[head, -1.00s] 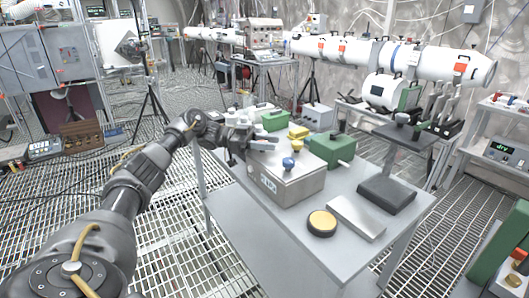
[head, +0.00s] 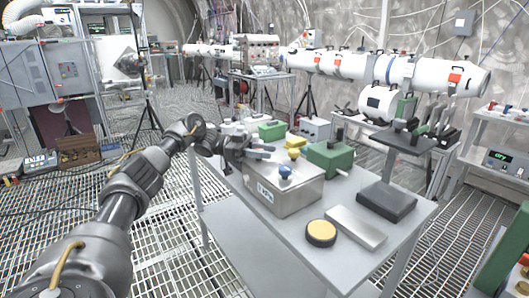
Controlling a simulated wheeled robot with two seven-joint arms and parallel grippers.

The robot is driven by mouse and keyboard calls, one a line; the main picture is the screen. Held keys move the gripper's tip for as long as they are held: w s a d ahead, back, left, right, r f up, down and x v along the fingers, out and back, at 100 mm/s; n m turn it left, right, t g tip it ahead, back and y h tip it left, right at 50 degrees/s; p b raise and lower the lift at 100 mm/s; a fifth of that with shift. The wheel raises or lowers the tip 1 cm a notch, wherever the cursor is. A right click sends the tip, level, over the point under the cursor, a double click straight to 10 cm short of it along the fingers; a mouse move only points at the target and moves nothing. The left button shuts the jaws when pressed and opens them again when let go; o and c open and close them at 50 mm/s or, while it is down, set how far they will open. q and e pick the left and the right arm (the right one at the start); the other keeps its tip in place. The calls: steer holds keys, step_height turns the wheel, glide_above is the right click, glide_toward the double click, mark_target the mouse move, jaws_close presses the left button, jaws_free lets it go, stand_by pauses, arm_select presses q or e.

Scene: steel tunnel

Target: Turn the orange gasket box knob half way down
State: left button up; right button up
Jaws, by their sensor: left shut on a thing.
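The steel box (head: 282,197) with a white label on its front stands at the near left of the grey bench. A blue knob (head: 285,171) and a yellow-orange knob (head: 293,153) show above its lid. My left gripper (head: 264,152) reaches in from the left at the box's back left top edge, left of both knobs. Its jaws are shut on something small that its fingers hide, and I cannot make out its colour. I see no clearly orange knob on the box. My right gripper is not in view.
On the bench (head: 276,243) are a green box (head: 331,160), a yellow block (head: 296,142), a round yellow-topped puck (head: 321,233), a flat metal plate (head: 355,222) and a dark block (head: 386,201). Grating floor lies to the left.

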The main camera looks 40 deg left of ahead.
arm_select(q)
steer(key=o, duration=0.9)
steer(key=shift+f, duration=0.2)
steer(key=shift+o, duration=0.4)
steer(key=shift+r, duration=0.1)
steer(key=v, duration=1.1)
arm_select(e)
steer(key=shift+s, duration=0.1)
